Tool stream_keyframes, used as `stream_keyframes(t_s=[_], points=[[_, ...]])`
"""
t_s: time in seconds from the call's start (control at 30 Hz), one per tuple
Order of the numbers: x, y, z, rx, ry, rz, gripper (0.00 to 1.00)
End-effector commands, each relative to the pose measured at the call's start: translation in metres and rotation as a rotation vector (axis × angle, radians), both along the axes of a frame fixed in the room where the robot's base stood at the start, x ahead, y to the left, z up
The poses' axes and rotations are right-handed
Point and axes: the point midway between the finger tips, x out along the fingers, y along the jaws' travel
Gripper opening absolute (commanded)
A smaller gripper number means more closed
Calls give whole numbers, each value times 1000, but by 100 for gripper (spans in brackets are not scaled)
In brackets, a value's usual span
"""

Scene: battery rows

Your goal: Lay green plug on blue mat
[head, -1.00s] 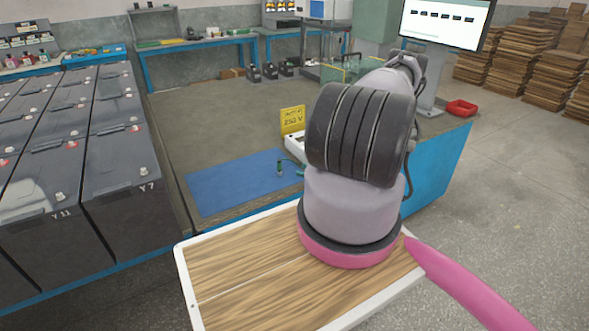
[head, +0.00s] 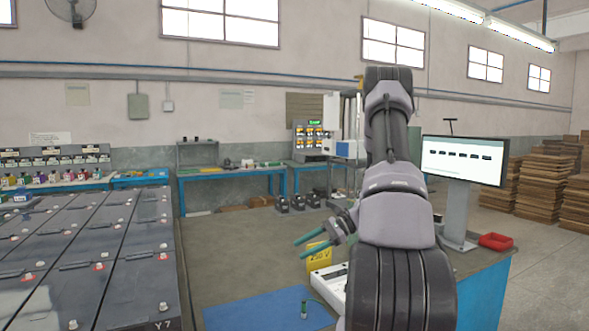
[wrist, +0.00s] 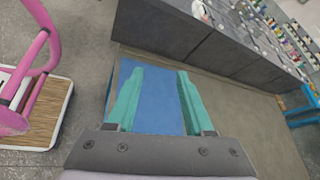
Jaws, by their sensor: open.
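The blue mat (head: 250,314) lies on the workbench, cut off by the lower edge of the head view. The small green plug (head: 304,309) appears to stand upright on the mat, with a thin green cable beside it running toward a white device. My gripper (head: 299,250) is raised above the bench, its two green fingers apart and pointing left, with nothing between them. In the wrist view the fingers (wrist: 160,73) are open, and the blue mat (wrist: 160,105) shows below and between them. I cannot make out the plug in the wrist view.
The white device (head: 332,288) and a yellow sign (head: 319,260) stand beside the mat, partly hidden by my arm. Dark battery blocks (head: 90,260) fill the left. A monitor (head: 462,162) and red tray (head: 496,241) are at right.

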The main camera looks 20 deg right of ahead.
Motion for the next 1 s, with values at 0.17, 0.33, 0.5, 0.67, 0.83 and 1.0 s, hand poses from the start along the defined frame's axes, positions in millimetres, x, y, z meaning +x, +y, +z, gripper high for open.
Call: stream_keyframes(t_s=[0.17, 0.33, 0.5, 0.67, 0.83, 1.0], points=[[-21, 40, 71, -229, -85, 188, 52], [-50, 71, 126, -444, -184, 326, 52], [-84, 95, 174, -657, -311, 432, 52], [-120, 111, 213, -848, -456, 495, 52], [-159, 121, 248, -1030, -634, 528, 52], [-188, 125, 272, -1157, -788, 524, 52]])
